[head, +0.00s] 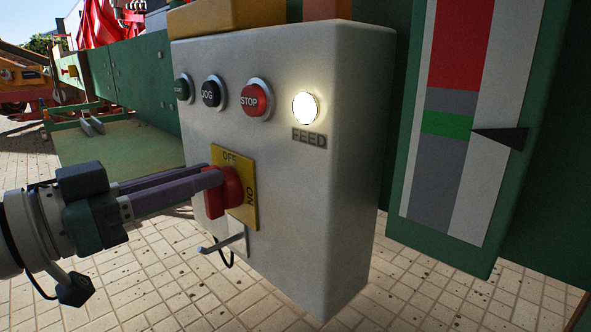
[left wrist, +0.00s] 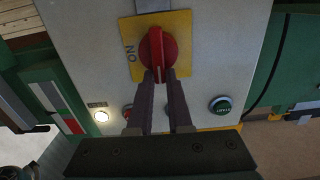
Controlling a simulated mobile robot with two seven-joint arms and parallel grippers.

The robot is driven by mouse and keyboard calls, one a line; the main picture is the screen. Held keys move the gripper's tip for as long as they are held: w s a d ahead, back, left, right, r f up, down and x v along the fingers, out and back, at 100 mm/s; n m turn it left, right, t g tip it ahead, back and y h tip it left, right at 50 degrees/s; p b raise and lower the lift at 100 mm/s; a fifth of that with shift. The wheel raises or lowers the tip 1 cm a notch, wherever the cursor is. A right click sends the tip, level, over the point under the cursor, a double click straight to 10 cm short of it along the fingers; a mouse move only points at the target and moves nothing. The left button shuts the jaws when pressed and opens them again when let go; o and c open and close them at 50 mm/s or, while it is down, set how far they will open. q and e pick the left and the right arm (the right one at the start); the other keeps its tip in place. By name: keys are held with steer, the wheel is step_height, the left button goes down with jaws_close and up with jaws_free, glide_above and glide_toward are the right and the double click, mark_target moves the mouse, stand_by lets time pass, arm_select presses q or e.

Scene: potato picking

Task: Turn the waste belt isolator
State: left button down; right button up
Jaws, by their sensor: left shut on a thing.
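The isolator is a red rotary handle (head: 232,188) on a yellow plate (head: 250,213) marked OFF at the top and ON at the right, low on the front of a grey control box (head: 310,215). My left gripper (head: 215,180) comes in from the left and is shut on the red handle. In the left wrist view the handle (left wrist: 157,52) sits between my two finger ends, and ON shows on the plate beside it. The handle's exact pointing is partly hidden by the fingers in the head view. My right gripper is not in view.
Above the handle are a green button (head: 182,89), a black JOG button (head: 211,93), a red STOP button (head: 255,99) and a lit FEED lamp (head: 306,108). A metal hook (head: 222,242) juts out below. A gauge panel (head: 460,130) stands at right.

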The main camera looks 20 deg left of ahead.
mark_target(238, 195)
arm_select(q)
steer(key=m+p, duration=0.1)
steer(key=m, duration=0.1)
steer(key=m+p, duration=0.2)
steer(key=shift+s+d+r+p, duration=0.1)
steer(key=shift+s+d+p, duration=0.05)
steer(key=shift+d+p, duration=0.2)
steer(key=m, duration=0.1)
steer(key=m+p, duration=0.1)
steer(key=m, duration=0.1)
steer(key=m+p, duration=0.1)
steer(key=shift+s+d+f, duration=0.15)
steer(key=shift+d+f, duration=0.2)
steer(key=shift+d, duration=0.05)
steer(key=m, duration=0.3)
steer(key=f+m, duration=0.1)
steer(key=m, duration=0.1)
steer(key=shift+s+d, duration=0.15)
steer(key=shift+d, duration=0.1)
steer(key=shift+d+f+m, duration=0.1)
steer(key=shift+f+m, duration=0.15)
steer(key=shift+m, duration=0.9)
steer(key=shift+f+m, duration=0.25)
steer(key=shift+m, duration=0.9)
steer(key=c, duration=0.8)
jaws_free()
steer(key=shift+c, duration=0.2)
